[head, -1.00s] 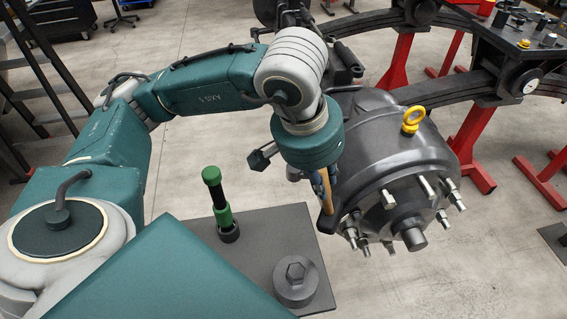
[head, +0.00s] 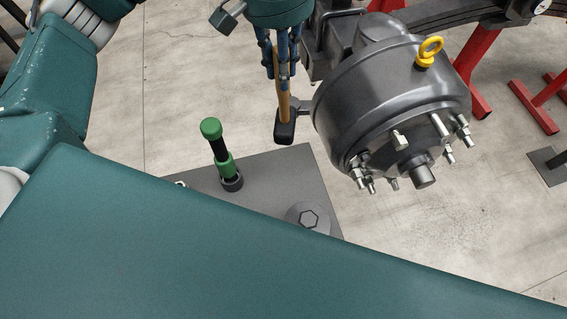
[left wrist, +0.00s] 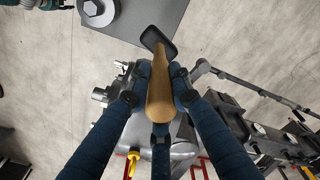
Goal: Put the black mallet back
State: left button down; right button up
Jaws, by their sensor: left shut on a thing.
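The black mallet has a wooden handle and a black head (head: 285,131). My left gripper (head: 281,62) is shut on its handle, and the head hangs below the fingers in the head view. In the left wrist view, the handle (left wrist: 160,98) lies between the blue fingers and the black head (left wrist: 165,46) points away toward the grey plate. The mallet is off the plate, just left of the large grey hub in the head view.
The grey plate (head: 285,165) carries a green and black tool (head: 219,150) standing in a ring holder (head: 231,183) and a round hex-topped piece (head: 308,217). The grey hub (head: 385,105) with studs and a yellow eyebolt (head: 428,52) is close on the right. Red stands (head: 478,75) are behind.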

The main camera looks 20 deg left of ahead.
pick_arm(q)
jog(key=shift+w+d+r, duration=0.1)
jog(key=shift+d+r, duration=0.35)
jog(key=shift+r, duration=0.05)
jog(key=shift+d+f, duration=0.2)
jog(key=p, duration=0.2)
send_over(287, 118)
jog(key=shift+g, duration=0.3)
notch_tip(287, 118, down, 5)
jog(key=shift+f, duration=0.2)
notch_tip(287, 118, down, 9)
jog(key=shift+r+p, duration=0.1)
jog(key=shift+p, duration=0.95)
notch_tip(287, 118, down, 5)
jog(key=shift+w+r+p, duration=0.1)
jog(key=shift+p, duration=0.65)
pick_arm(e)
jog(key=r, duration=0.3)
jog(key=s+r, duration=0.1)
jog(key=r, duration=0.1)
jog(key=shift+r, duration=0.2)
pick_arm(q)
jog(key=shift+f, duration=0.2)
pick_arm(e)
jog(key=shift+d+f, duration=0.1)
